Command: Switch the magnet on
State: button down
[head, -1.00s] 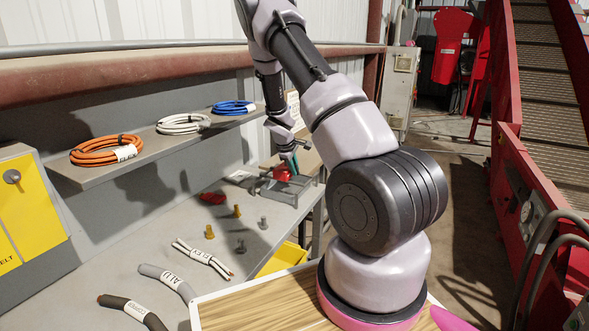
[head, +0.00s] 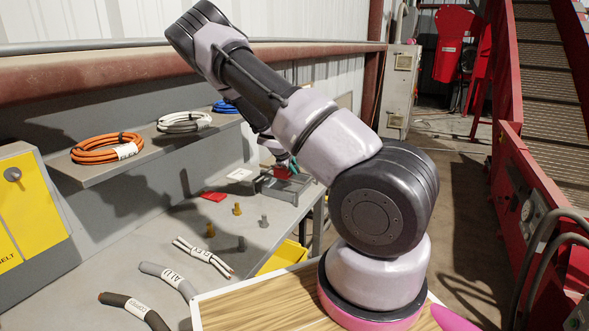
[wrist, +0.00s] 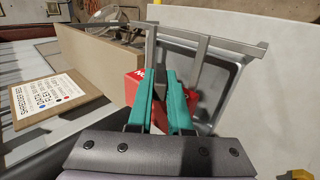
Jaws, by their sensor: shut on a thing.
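In the wrist view a red block (wrist: 132,88) with partly hidden white lettering sits between and behind the teal fingertips of my gripper (wrist: 158,78). In the head view the red block (head: 282,172) shows at the grey metal stand (head: 283,187) at the bench's far end, with my gripper (head: 294,165) mostly hidden behind my arm. I cannot tell which part is the magnet or its switch, or whether it is on.
Coiled cables (head: 107,148) rest on the shelf above. A yellow bin (head: 284,257) is below the bench's right edge.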

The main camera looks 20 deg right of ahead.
jog(key=c, duration=0.8)
grip_release()
jog(key=shift+c, duration=0.2)
jog(key=v, duration=1)
jog(key=shift+s+a+r, duration=0.2)
jog(key=shift+a+r, duration=0.05)
